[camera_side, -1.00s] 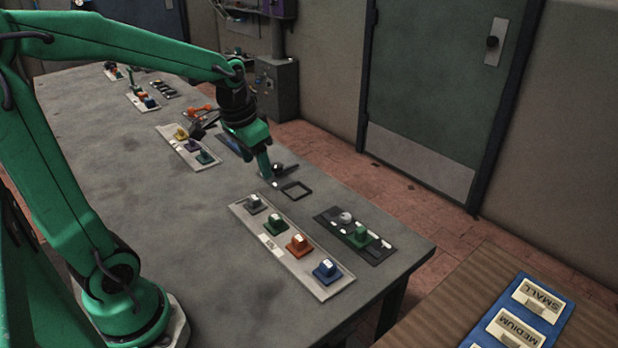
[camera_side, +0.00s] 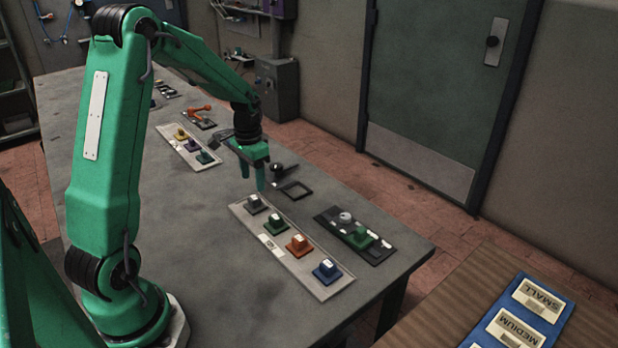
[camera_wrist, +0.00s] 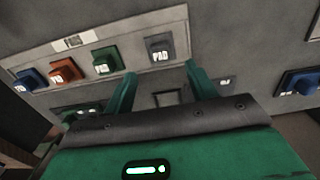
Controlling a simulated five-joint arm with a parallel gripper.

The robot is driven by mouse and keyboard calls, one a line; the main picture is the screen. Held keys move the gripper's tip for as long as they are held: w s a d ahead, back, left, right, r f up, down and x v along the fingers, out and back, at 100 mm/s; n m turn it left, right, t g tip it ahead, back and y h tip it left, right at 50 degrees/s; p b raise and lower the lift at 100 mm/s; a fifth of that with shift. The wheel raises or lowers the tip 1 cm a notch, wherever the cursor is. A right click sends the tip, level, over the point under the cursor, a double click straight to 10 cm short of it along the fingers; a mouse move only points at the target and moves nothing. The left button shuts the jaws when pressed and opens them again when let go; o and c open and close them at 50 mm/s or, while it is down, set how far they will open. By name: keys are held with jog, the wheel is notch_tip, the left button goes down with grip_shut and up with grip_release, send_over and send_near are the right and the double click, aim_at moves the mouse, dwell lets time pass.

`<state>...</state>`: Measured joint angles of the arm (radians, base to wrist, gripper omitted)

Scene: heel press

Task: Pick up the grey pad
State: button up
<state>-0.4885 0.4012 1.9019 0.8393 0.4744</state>
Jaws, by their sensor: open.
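The grey pad (camera_side: 254,203) is a small block with a pale top on a dark base. It sits at the far left end of the light tray (camera_side: 288,262), in a row with green, orange and blue blocks. My gripper (camera_side: 252,178) is open and empty, pointing down, just above and behind the grey pad. In the wrist view the pad (camera_wrist: 160,48) reads "PAD" and lies beyond the fingertips (camera_wrist: 160,75), roughly between them sideways. No contact shows.
A dark tray (camera_side: 325,217) with a green block stands to the right. A square black frame (camera_side: 297,190) lies behind the light tray, near a dark round-ended item (camera_side: 280,170). Another light tray (camera_side: 172,141) is farther back. Bare table lies left of the pad.

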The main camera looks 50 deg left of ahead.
aim_at(254, 197)
jog(key=shift+f, duration=3.9)
jog(key=c, duration=0.8)
